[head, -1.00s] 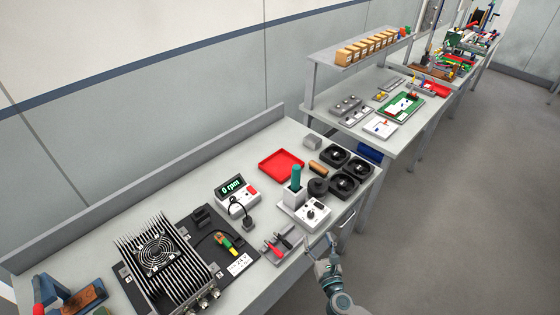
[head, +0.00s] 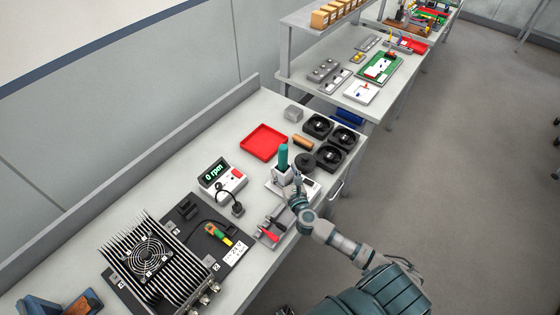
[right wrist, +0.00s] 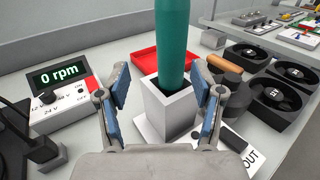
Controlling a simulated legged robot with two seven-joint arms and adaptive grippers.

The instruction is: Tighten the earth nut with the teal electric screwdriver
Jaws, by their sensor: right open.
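The teal electric screwdriver (head: 283,157) stands upright in a pale square holder (right wrist: 170,110) on the bench. In the right wrist view its teal body (right wrist: 172,40) rises out of the holder. My right gripper (right wrist: 163,112) is open, with its blue-padded fingers on either side of the holder and screwdriver, apart from them. In the head view the right gripper (head: 292,187) is just in front of the holder. The finned heatsink unit with a fan (head: 155,252) sits at the left on a black plate. A green-yellow wire (head: 221,237) lies beside it. I cannot make out the earth nut. My left gripper is not in view.
A display box (head: 222,178) reads 0 rpm, left of the holder. A red tray (head: 264,142) lies behind it. Several black fans (head: 330,159) and a round dark part (head: 301,161) stand to the right. Red-handled tools (head: 268,235) lie in front.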

